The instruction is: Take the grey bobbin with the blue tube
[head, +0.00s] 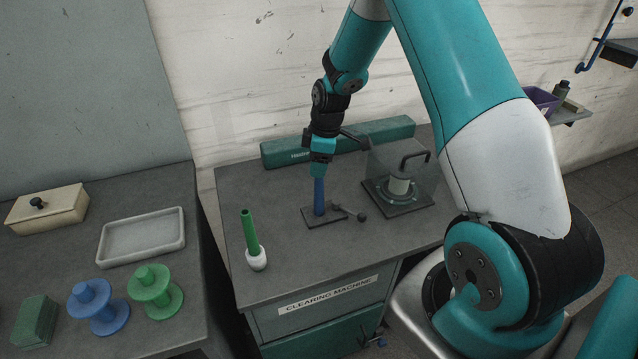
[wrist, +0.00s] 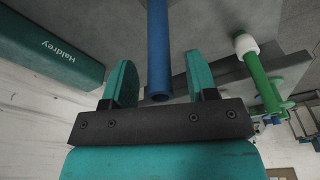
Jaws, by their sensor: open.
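A bare blue tube (head: 319,198) stands upright on a small dark plate (head: 322,217) with a lever, on the machine's grey top. I see no grey winding on it in either view. My gripper (head: 320,172) points down at the tube's top. In the wrist view my gripper (wrist: 160,80) is open, with the blue tube (wrist: 158,50) between its two teal fingers and gaps showing on both sides. The tube's near, hollow end shows; its foot is out of the wrist view.
A green tube (head: 249,230) with a white lower part stands left on the machine top. A clear-covered device (head: 399,187) is at right, a long green box (head: 285,152) behind. The left table holds a pale tray (head: 142,240), a blue spool (head: 97,307) and a green spool (head: 155,292).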

